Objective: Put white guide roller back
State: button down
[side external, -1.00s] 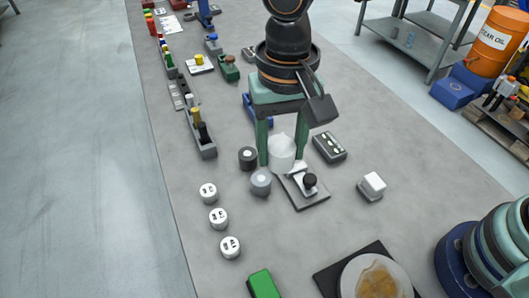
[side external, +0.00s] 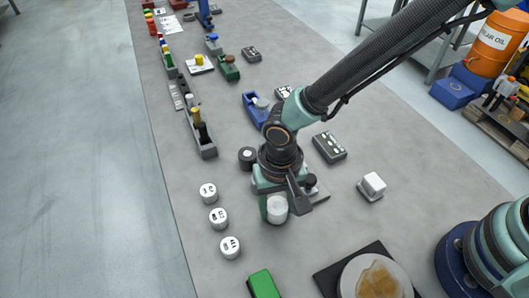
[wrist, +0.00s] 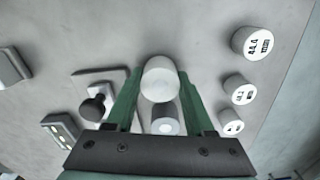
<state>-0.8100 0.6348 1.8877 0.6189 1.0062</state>
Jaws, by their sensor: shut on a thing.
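My gripper (side external: 275,208) is shut on a plain white roller (side external: 277,210), which also shows between the green fingers in the wrist view (wrist: 159,80). Its height above the bench is hard to tell. A flat plate (side external: 318,192) with a black knob, seen in the wrist view (wrist: 94,107), is partly hidden by my gripper. Three white rollers with printed tops (side external: 208,193) stand in a row to the left.
A green block (side external: 263,284) and a dark-based dish (side external: 325,281) lie in front. The bench between is clear.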

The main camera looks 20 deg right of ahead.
aim_at(277, 205)
jog(key=shift+f, duration=0.35)
jog(key=c, duration=0.5)
grip_release()
jog(key=shift+c, duration=0.2)
notch_tip(277, 205, up, 12)
jog(key=w+d+r+t, duration=0.1)
jog(key=w+d+r, duration=0.2)
jog(key=d+r, duration=0.3)
jog(key=s+d+r+n+t, duration=0.1)
jog(key=d+r+t, duration=0.1)
jog(key=d, duration=0.9)
jog(key=s+d+r+n+t, duration=0.1)
jog(key=d+r, duration=0.3)
jog(key=d, duration=0.8)
jog(key=shift+s+d+r+t, duration=0.25)
jog(key=shift+s+d+t, duration=0.05)
jog(key=shift+t, duration=0.5)
